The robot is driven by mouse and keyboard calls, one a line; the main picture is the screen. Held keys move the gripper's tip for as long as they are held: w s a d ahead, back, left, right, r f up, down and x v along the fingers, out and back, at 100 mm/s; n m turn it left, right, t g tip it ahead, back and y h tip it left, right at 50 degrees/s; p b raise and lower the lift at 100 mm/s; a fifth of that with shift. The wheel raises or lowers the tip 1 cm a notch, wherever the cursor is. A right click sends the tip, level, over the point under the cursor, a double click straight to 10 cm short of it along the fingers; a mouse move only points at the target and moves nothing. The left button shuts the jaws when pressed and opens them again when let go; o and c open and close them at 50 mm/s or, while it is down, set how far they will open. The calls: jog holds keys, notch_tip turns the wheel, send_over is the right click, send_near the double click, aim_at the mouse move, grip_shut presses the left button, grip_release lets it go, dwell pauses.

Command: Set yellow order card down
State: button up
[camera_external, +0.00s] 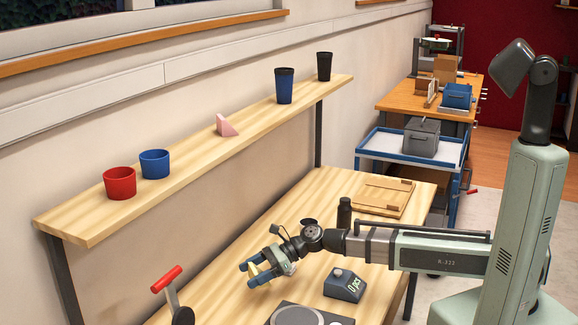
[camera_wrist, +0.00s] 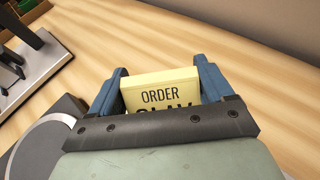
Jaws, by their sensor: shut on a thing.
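The yellow order card (camera_wrist: 160,86) is between the two blue fingers of my gripper (camera_wrist: 160,92) in the wrist view. The word ORDER shows on it, and the lower lettering is partly hidden by the gripper body. In the external view my gripper (camera_external: 258,271) is over the wooden workbench, shut on the card, which shows as a small yellow patch (camera_external: 265,267). I cannot tell from these views whether the card touches the bench (camera_external: 225,268).
A red-handled lever (camera_external: 167,279) is at the left. A black bottle (camera_external: 344,213) and wooden tray (camera_external: 382,196) are behind. A shelf (camera_external: 190,163) with cups runs above.

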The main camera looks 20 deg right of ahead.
aim_at(254, 300)
jog(key=shift+f, duration=3.05)
jog(key=shift+f, duration=0.15)
jog(key=o, duration=0.9)
jog(key=shift+d+r, duration=0.25)
jog(key=v, duration=1.1)
jog(key=shift+d+r, duration=0.15)
jog(key=shift+d, duration=0.1)
